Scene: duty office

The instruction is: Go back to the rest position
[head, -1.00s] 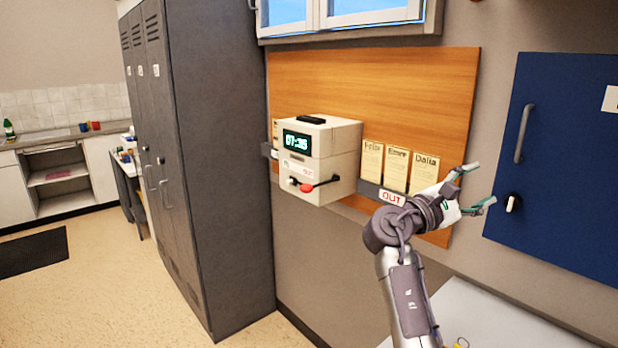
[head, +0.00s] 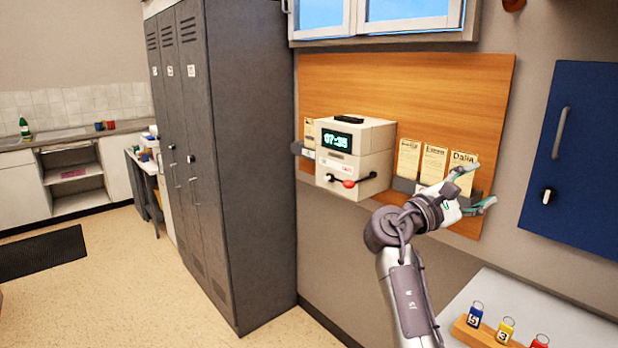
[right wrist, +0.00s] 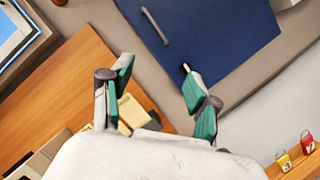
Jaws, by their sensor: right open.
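My right gripper (head: 474,188) is raised in front of the wooden wall board (head: 400,85), with its fingers spread and nothing between them. In the right wrist view its open fingers (right wrist: 158,92) point toward the blue cabinet (right wrist: 210,35). In the head view it overlaps the lower edge of the card named Dalia (head: 461,165); I cannot tell how far it is from the cards. My left gripper is not in view.
A time clock (head: 355,150) with a red-knobbed lever hangs on the board. The blue cabinet (head: 580,150) is at right.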

